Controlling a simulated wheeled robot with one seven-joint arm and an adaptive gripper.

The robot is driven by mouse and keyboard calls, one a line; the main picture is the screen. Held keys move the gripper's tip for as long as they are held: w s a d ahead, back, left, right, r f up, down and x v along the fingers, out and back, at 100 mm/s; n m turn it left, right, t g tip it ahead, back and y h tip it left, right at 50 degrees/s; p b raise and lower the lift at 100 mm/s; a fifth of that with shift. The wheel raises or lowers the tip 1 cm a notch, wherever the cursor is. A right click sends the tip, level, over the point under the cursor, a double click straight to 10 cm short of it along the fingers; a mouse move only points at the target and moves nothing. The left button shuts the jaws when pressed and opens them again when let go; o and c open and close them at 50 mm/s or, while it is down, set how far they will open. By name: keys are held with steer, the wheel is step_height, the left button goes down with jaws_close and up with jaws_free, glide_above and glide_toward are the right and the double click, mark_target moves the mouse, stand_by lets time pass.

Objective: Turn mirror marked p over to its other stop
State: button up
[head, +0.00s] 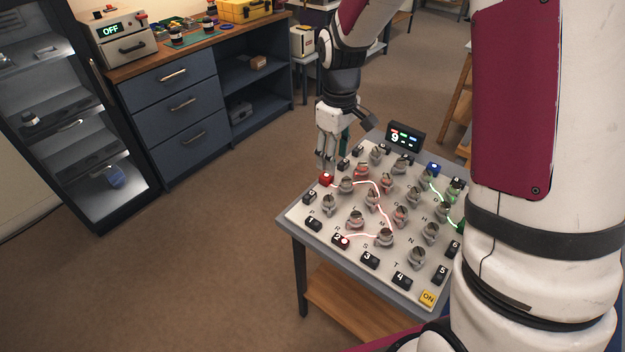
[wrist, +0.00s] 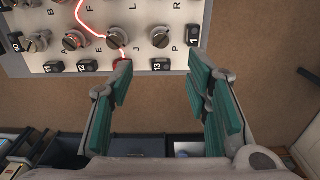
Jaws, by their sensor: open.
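The mirror I take to be P, a grey round mount with a slot-like top, stands beside the letter P in the wrist view (wrist: 160,37). It stands near the left corner of the white board (head: 305,213) in the head view (head: 328,204). Its exact tilt is too small to tell. My gripper (wrist: 163,82) is open and empty, its green-padded fingers apart. In the wrist view the mirror lies beyond the gap between the fingertips, not touched. In the head view my gripper (head: 329,160) hangs over the board's far left edge, near the red button-like source (head: 326,179).
Several similar mirrors stand close together on the board, with numbered black blocks around its edge. Red and green beams cross it. A small display (head: 405,137) stands at the back, and a yellow ON button (head: 428,298) at the front corner. Floor left of the table is clear.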

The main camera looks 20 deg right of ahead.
mark_target(330, 199)
steer(key=f, duration=1.4)
steer(key=shift+w+a+f, duration=0.15)
steer(key=shift+a+f, duration=0.05)
jaws_close()
